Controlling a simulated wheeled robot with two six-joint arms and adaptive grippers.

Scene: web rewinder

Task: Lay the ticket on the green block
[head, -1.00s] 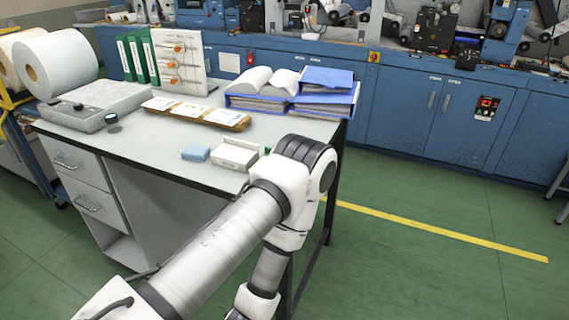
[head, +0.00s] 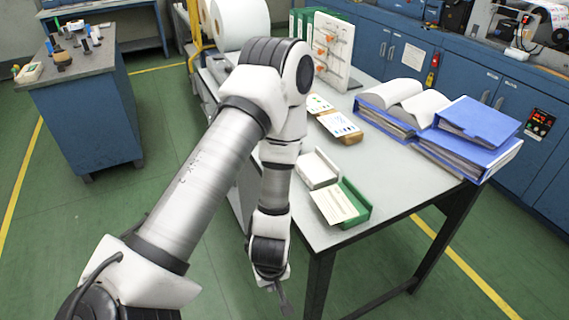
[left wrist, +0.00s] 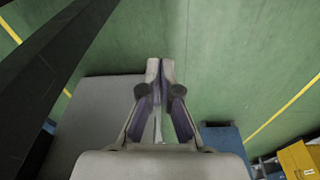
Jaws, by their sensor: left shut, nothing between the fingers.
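A cream ticket (head: 334,205) with faint print lies on the green block (head: 357,195) near the front corner of the grey table in the head view. The block's taller green edge shows along the ticket's right side. I cannot tell whether the ticket's left end touches anything else. My left gripper (head: 284,297) hangs in front of the table, below and left of the ticket and apart from it. In the left wrist view its fingers (left wrist: 160,72) are together and empty, over green floor. My right gripper is not in view.
A white box (head: 317,168) stands next to the green block. Blue binders (head: 468,140) sit at the right and a wooden tray with cards (head: 338,126) lies behind. The grey table (head: 400,190) is bare between block and binders. A blue workbench (head: 85,120) stands left.

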